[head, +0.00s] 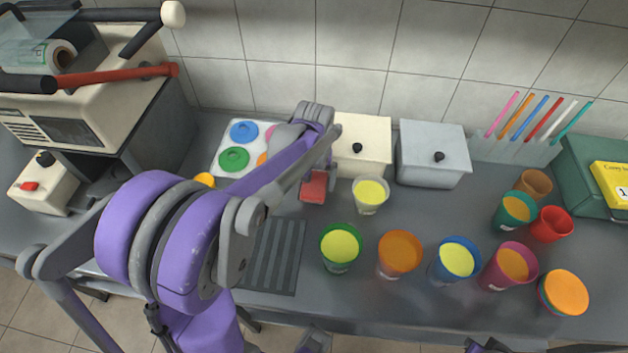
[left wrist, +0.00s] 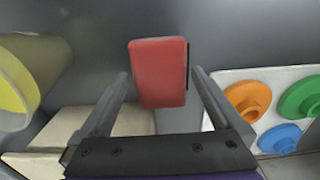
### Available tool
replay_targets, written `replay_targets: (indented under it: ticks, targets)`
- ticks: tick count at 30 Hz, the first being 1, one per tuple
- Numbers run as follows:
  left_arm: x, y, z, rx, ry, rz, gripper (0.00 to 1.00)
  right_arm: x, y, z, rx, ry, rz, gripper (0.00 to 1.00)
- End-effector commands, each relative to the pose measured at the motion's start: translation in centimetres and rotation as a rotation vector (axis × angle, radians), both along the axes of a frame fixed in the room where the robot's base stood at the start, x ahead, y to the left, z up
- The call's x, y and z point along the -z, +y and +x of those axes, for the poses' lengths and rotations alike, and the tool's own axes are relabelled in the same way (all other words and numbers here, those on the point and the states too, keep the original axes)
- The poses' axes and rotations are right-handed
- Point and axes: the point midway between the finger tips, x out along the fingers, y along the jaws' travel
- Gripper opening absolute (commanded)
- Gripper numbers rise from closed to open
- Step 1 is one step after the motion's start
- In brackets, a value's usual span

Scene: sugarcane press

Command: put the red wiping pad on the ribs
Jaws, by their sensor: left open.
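The red wiping pad (head: 314,188) sits on the grey counter in front of the cream lidded box. My left gripper (head: 320,165) is right above it, with its wrist turned down. In the left wrist view the pad (left wrist: 160,72) shows between the tips of my open left gripper (left wrist: 160,76), with a small gap on each side. Whether the fingers reach down around the pad, I cannot tell. The ribs (head: 272,255) are a dark grooved panel nearer me, left of the green cup, partly hidden by my left arm. My right gripper cannot be made out clearly; only dark parts show at the bottom edge.
A pale cup (head: 370,194) stands close right of the pad. The cream box (head: 362,146) and grey box (head: 433,153) are behind. A green cup (head: 340,247) and several other cups stand to the right. A white tray (head: 225,132) with coloured lids lies left.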

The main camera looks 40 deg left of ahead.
Motion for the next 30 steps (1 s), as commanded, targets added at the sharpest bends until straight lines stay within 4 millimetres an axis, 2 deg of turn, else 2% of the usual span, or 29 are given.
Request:
replay_targets:
  ticks: [4, 7, 15, 21, 25, 30]
  targets:
    - [-0.7, 0.0, 0.0, 0.000, 0.000, 0.000, 1.00, -0.4, 0.0, 0.1, 0.000, -0.001, 0.000, 0.00]
    - [-2.0, 0.0, 0.0, 0.000, 0.000, 0.000, 1.00, -0.5, 0.0, 0.1, 0.000, -0.002, 0.000, 0.00]
    - [-7.9, 0.0, 0.0, 0.000, -0.001, 0.000, 1.00, -1.3, 0.0, 0.2, 0.000, -0.005, 0.000, 0.00]
    - [-11.1, 0.0, 0.0, 0.000, 0.000, 0.000, 1.00, -1.6, 0.0, 0.3, 0.000, -0.006, 0.000, 0.00]
    - [-12.1, 0.0, 0.0, 0.000, 0.000, 0.000, 1.00, -1.7, 0.0, 0.3, 0.000, -0.006, 0.000, 0.00]
    - [-12.4, 0.0, 0.0, 0.000, 0.000, 0.000, 1.00, -1.7, 0.0, 0.3, 0.000, -0.006, 0.000, 0.00]
